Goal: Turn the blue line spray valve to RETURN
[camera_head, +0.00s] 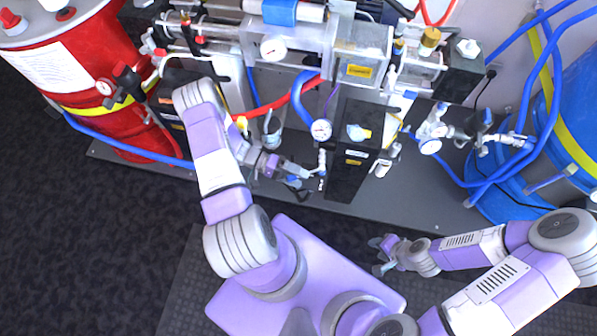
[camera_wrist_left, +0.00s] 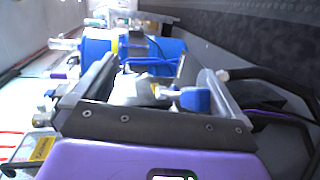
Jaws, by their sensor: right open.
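My left gripper (camera_head: 300,172) reaches in front of the proportioner, beside a small silvery valve fitting (camera_head: 322,163) below a round gauge. In the left wrist view its two dark fingers (camera_wrist_left: 157,78) stand apart. A blue handle or cap (camera_wrist_left: 195,100) on a pale fitting shows between them, nearer the right finger. I cannot tell whether either finger touches it. No RETURN marking is readable, and I cannot tell the valve's position. My right gripper (camera_head: 378,256) is open and empty, low in the head view, away from the machine.
A red drum (camera_head: 100,85) stands at the left and a blue drum (camera_head: 575,130) at the right, with blue hoses. A black box (camera_head: 347,180) stands just right of my left gripper. The grey base plate (camera_head: 420,195) has bare room at its front.

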